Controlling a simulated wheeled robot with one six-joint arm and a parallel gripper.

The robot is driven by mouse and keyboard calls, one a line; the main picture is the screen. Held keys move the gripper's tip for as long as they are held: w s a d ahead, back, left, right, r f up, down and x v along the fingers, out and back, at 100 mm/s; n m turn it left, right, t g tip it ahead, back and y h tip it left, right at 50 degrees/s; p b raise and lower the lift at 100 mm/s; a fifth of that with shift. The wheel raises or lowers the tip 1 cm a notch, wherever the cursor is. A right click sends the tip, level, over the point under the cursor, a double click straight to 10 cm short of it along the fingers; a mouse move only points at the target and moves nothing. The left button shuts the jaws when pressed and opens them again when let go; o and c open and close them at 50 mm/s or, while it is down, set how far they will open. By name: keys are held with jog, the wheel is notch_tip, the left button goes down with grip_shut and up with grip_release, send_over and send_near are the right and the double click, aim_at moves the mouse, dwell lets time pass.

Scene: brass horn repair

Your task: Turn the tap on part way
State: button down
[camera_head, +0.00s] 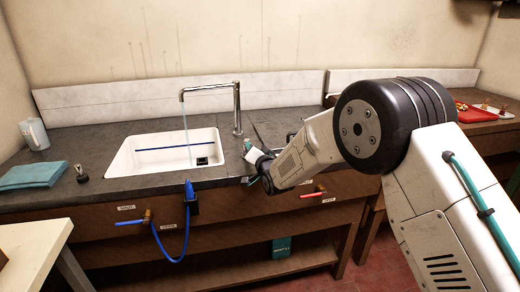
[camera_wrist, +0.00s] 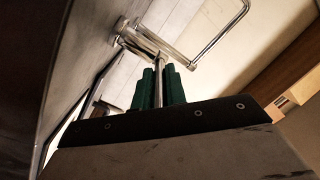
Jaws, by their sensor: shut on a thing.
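The tap (camera_head: 237,108) is a tall chrome pipe on the counter at the right side of the white sink (camera_head: 122,158). Its spout reaches left over the basin, and a thin stream of water (camera_head: 186,128) falls from it. My gripper (camera_head: 248,146) is beside the foot of the tap, on its right. In the wrist view its green-padded fingers (camera_wrist: 159,88) are shut on a thin metal lever (camera_wrist: 158,64), which leads to the tap's base. The tap's chrome pipe also shows beyond them in the wrist view (camera_wrist: 216,36). The lever is mostly hidden in the head view.
A blue-handled valve (camera_head: 130,222) with a blue hose and a red-handled valve (camera_head: 313,194) sit on the counter front. A teal cloth (camera_head: 35,176), a pale jug (camera_head: 34,134) and a small black knob (camera_head: 81,174) are at left. A red tray (camera_head: 468,113) is at far right.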

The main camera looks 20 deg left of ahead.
jog(key=c, duration=1.4)
grip_release()
jog(key=shift+c, duration=0.2)
jog(key=v, duration=0.7)
jog(key=shift+s+d, duration=0.2)
jog(key=shift+s, duration=0.15)
